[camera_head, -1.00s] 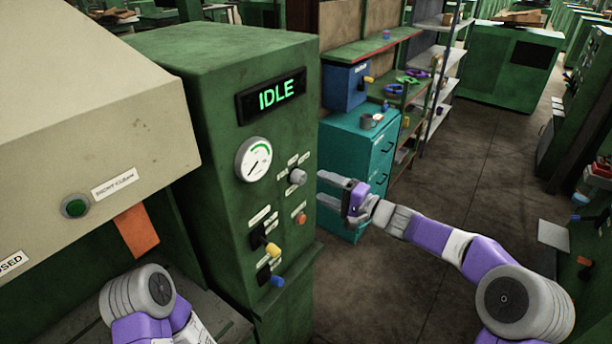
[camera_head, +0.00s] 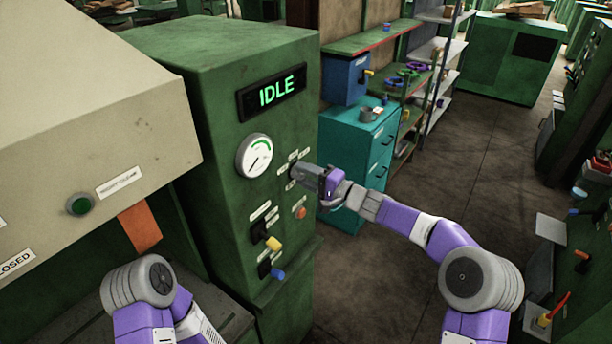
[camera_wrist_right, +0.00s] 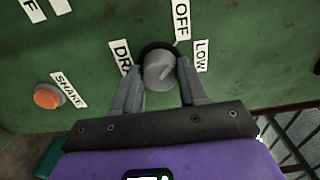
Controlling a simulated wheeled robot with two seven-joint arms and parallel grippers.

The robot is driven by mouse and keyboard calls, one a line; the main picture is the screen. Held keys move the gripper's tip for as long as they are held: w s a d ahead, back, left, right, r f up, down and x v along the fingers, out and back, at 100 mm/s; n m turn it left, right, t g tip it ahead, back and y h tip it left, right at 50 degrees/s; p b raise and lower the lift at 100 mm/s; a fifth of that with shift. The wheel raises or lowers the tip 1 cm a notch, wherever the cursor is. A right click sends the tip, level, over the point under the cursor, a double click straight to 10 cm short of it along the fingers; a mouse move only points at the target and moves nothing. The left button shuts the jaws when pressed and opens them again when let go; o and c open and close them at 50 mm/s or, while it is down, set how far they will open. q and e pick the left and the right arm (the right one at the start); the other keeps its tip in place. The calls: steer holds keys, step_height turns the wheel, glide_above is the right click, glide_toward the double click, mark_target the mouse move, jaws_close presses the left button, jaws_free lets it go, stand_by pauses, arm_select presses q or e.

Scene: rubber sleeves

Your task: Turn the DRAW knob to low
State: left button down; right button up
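The DRAW knob is a round grey knob (camera_wrist_right: 159,72) on a black ring on the green panel. In the right wrist view it has an OFF label (camera_wrist_right: 182,18) above, a LOW label (camera_wrist_right: 201,56) to its right and a partly covered DRAW label (camera_wrist_right: 121,54) to its left. A line on its face slants up and right. My right gripper (camera_wrist_right: 160,82) has its fingers open on either side of the knob, close to its sides. In the head view my right gripper (camera_head: 300,175) covers the knob. My left gripper is out of view.
The panel carries an IDLE display (camera_head: 272,93), a round gauge (camera_head: 254,156), an orange button (camera_head: 300,212), a yellow-tipped lever (camera_head: 273,243) and a blue-tipped lever (camera_head: 277,274). A teal cabinet (camera_head: 348,150) stands behind my right gripper.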

steer(key=c, duration=0.4)
steer(key=m+b, duration=0.1)
steer(key=m, duration=0.1)
steer(key=shift+m, duration=1.6)
steer(key=shift+m+p, duration=0.35)
steer(key=shift+m, duration=1.45)
steer(key=o, duration=1.1)
steer(key=shift+c, duration=0.2)
